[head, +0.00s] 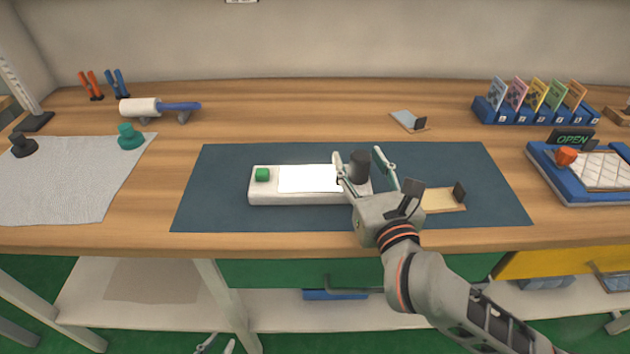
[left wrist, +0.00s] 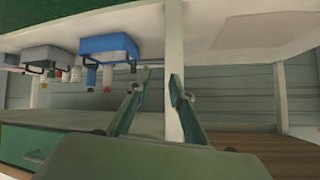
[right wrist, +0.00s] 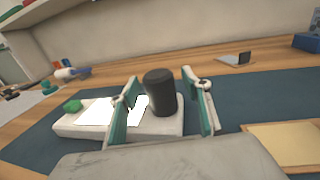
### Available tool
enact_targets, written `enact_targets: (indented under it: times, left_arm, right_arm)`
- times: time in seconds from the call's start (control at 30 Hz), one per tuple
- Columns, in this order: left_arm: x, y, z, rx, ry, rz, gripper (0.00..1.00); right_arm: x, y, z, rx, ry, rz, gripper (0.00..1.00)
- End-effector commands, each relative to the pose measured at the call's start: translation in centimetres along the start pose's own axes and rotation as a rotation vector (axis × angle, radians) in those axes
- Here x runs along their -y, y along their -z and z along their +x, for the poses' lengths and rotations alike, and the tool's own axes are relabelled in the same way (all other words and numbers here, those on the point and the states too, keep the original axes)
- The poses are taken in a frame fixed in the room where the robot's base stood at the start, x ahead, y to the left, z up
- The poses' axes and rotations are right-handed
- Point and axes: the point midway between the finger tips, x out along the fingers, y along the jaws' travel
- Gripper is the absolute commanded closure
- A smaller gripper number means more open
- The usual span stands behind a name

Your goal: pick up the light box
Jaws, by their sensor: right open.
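The light box (head: 258,194) is a white slab with a glowing white panel, a green button (head: 262,174) at its left end and a dark grey cylinder (head: 360,166) at its right end. It lies on the dark blue mat (head: 215,190). My right gripper (head: 365,164) is open at the box's right end, with its fingers on either side of the dark cylinder. In the right wrist view the cylinder (right wrist: 160,92) stands between the fingers with gaps visible. My left gripper (head: 215,345) is low at the bottom edge; in the left wrist view (left wrist: 158,88) its fingers are apart and empty.
A small tan tray (head: 440,201) lies just right of my right gripper. A blue card rack (head: 535,112) and a blue-framed quilted pad (head: 590,172) stand to the right. A lint roller (head: 160,109) and grey cloth (head: 75,180) are on the left. A shelf (head: 150,300) lies below the table.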

Motion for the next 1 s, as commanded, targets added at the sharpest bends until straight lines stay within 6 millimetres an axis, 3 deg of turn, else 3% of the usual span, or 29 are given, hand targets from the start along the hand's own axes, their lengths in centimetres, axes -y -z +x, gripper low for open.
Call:
enact_targets:
  times: [0.07,0.27,0.67,0.87,1.0]
  left_arm:
    - [0.0,0.0,0.0,0.000,0.000,0.000,0.78]
    - [-0.1,-0.1,-0.1,0.003,-0.001,0.000,0.78]
    - [-0.1,0.1,-0.3,0.001,-0.001,-0.001,0.78]
    - [0.1,1.6,-0.7,-0.017,0.000,-0.007,0.78]
    - [0.0,2.6,-1.2,-0.026,-0.005,-0.018,0.78]
  right_arm:
    - [0.0,0.0,0.0,0.000,0.000,0.000,0.52]
    - [0.0,0.0,0.0,0.000,0.000,-0.001,1.00]
    - [0.0,-1.1,0.0,0.007,0.000,-0.001,1.00]
    - [0.0,-5.0,-0.1,0.014,0.000,0.001,1.00]
    - [0.0,-8.9,-0.1,0.016,0.000,0.002,1.00]
